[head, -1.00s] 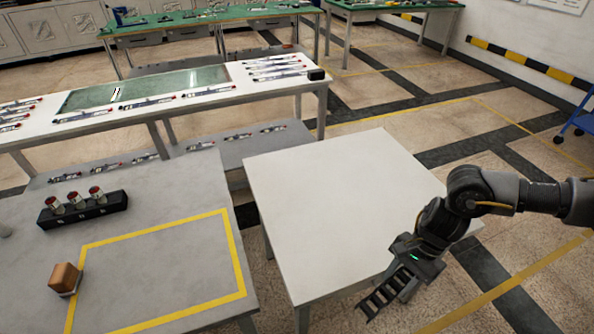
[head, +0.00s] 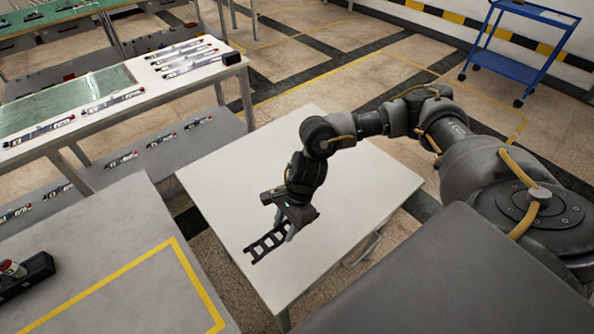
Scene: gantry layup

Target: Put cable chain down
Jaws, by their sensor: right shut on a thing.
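The cable chain (head: 264,244) is a short black ladder-like strip. My right gripper (head: 286,232) is shut on its right end, and the rest of it sticks out to the lower left. Both are over the white table (head: 200,185) in the middle of the head view. I cannot tell whether the chain touches the tabletop or hangs just above it. The fingertips are partly hidden by the gripper body. My left gripper is not in view.
A grey table with a yellow taped outline (head: 175,240) stands at the lower left, with a black holder (head: 28,275) on it. A long bench (head: 115,110) with several slim parts is behind. A blue cart (head: 515,50) stands far right. Most of the white tabletop is clear.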

